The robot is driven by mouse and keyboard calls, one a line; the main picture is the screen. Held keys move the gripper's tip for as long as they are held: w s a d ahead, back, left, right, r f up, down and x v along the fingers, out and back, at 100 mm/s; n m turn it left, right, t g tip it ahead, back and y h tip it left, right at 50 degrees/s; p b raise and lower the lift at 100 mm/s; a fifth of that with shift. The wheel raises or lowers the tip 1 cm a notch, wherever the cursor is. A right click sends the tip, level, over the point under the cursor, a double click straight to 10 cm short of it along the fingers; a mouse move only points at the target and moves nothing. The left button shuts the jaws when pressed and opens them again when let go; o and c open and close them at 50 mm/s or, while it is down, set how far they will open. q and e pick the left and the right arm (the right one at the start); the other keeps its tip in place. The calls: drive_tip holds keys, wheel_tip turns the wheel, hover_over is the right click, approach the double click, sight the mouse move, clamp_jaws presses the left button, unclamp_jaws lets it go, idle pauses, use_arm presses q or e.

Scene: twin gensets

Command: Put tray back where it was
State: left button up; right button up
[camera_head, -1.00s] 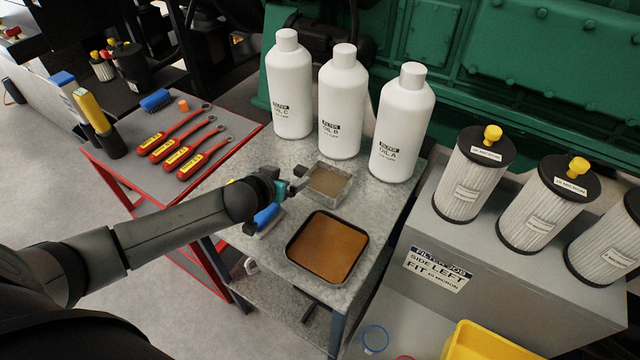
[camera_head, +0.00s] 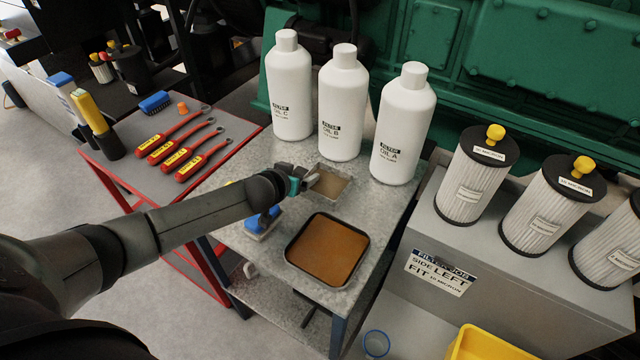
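A small grey square metal tray (camera_head: 335,184) with a brownish inside sits on the grey metal table in front of the white bottles. My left gripper (camera_head: 313,178) is at the left edge of this tray and overlaps it in the picture. Its fingers are small and partly hidden, so I cannot tell whether they are closed on the rim. A larger dark-rimmed tray (camera_head: 291,249) with an orange-brown inside lies nearer on the same table, apart from the gripper. My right gripper is not in view.
White bottles (camera_head: 343,105) stand behind the small tray. A blue brush-like item (camera_head: 262,222) lies below my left forearm. Red-handled wrenches (camera_head: 178,150) lie on the left table. Filters (camera_head: 474,180) stand on a grey box at right, with a yellow bin (camera_head: 490,345) below.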

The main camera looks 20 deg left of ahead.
use_arm(q)
clamp_jaws()
idle(0.5)
drive_tip(key=shift+r, duration=0.15)
